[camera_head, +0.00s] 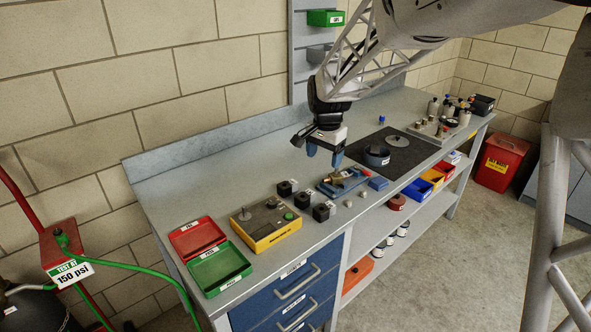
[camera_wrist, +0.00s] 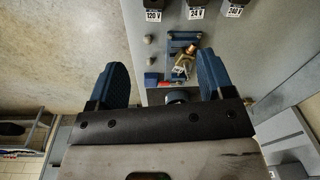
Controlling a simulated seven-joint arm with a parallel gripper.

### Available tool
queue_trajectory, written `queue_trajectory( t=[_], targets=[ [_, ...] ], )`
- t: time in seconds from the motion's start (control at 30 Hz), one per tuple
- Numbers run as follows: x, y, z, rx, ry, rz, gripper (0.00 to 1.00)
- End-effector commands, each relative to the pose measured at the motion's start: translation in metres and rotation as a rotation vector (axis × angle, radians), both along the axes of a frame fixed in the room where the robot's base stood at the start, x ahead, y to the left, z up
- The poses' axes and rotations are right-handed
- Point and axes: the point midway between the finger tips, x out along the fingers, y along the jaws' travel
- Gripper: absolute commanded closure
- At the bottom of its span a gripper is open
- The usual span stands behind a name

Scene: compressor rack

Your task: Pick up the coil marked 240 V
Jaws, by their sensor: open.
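Three black coils with white labels stand in a row on the bench. In the wrist view the coil marked 240 V (camera_wrist: 234,8) is at the top right, partly cut off by the frame edge, beside the 24 V coil (camera_wrist: 196,10) and the 120 V coil (camera_wrist: 153,13). In the head view their labels are too small to read; by the layout, the 240 V coil (camera_head: 286,188) is the one nearest the wall. My gripper (camera_head: 324,156) is open and empty, pointing down above the bench, right of the coils. Its blue fingers frame the wrist view (camera_wrist: 163,76).
A blue fixture with a brass valve (camera_head: 345,178) lies below my gripper, right of the coils. Small metal fittings (camera_head: 348,204) stand near the front edge. A yellow test box (camera_head: 265,226) and red and green trays (camera_head: 220,268) are left. The bench behind the coils is clear.

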Motion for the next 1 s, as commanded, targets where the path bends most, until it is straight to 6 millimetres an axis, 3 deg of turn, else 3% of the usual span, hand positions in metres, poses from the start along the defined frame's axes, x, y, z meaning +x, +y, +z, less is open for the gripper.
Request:
queue_trajectory(
  t=[0.1, 0.5, 0.7, 1.0],
  targets=[
    [0.026, 0.02, -0.018, 0.001, 0.014, -0.037, 0.26],
    [0.098, 0.086, -0.086, -0.001, 0.052, -0.17, 0.26],
    [0.119, 0.109, -0.112, -0.004, 0.063, -0.216, 0.26],
    [0.125, 0.117, -0.121, -0.005, 0.066, -0.233, 0.26]
  ],
)
